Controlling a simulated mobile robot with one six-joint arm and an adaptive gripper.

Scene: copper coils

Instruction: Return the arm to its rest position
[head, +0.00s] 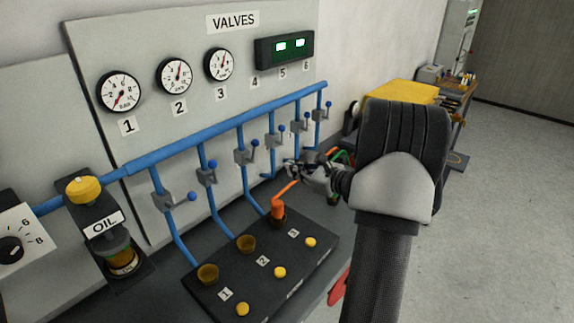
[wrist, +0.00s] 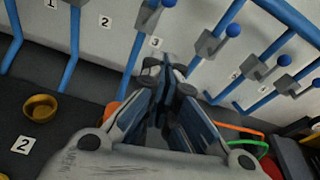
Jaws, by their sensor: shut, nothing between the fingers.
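My gripper (head: 291,168) is at the end of my arm, in front of the lower right of the blue valve pipes. In the wrist view its fingers (wrist: 168,75) are shut together with nothing between them. They point toward the wall near the valve marked 3. In the head view an orange plug (head: 278,209) stands in the socket by label 3 on the black panel (head: 318,247), below and left of my gripper. My gripper hides part of its orange cable. In the wrist view only a bit of the orange plug (wrist: 111,109) shows beside my gripper.
Blue pipes with several small valves (head: 245,155) run along the wall close to my gripper. An oil unit (head: 104,222) stands at the left. A yellow-topped cart (head: 402,91) is behind my arm. Grey floor (head: 510,190) is clear at the right.

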